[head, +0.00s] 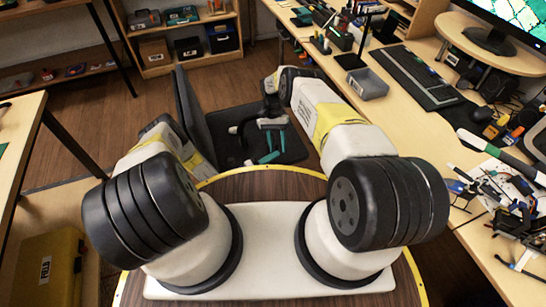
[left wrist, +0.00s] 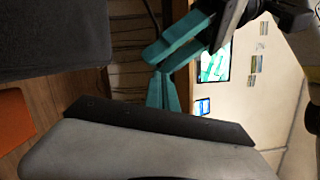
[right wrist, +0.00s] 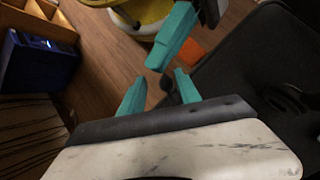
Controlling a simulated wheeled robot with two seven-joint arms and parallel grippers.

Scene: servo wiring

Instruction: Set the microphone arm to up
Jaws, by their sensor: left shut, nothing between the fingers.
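I cannot pick out the microphone arm with certainty. A thin black post on a flat base (head: 350,61) stands on the right-hand desk; I cannot tell whether it is a lamp or that arm. My left gripper (left wrist: 163,90) has its teal fingers together and empty; in the head view its fingers (head: 266,158) are low in front of the dark chair. My right gripper (right wrist: 158,92) has its teal fingers apart with nothing between them; it also shows in the head view (head: 273,123), close to the left one. Both grippers are away from the desk.
The long desk (head: 440,140) on the right holds a keyboard (head: 410,75), a grey bin (head: 368,84), a mouse (head: 482,114), a monitor (head: 500,25) and scattered parts. A dark chair (head: 195,115) stands close to my arms. A shelf (head: 190,45) is at the back. Wooden floor is free behind the chair.

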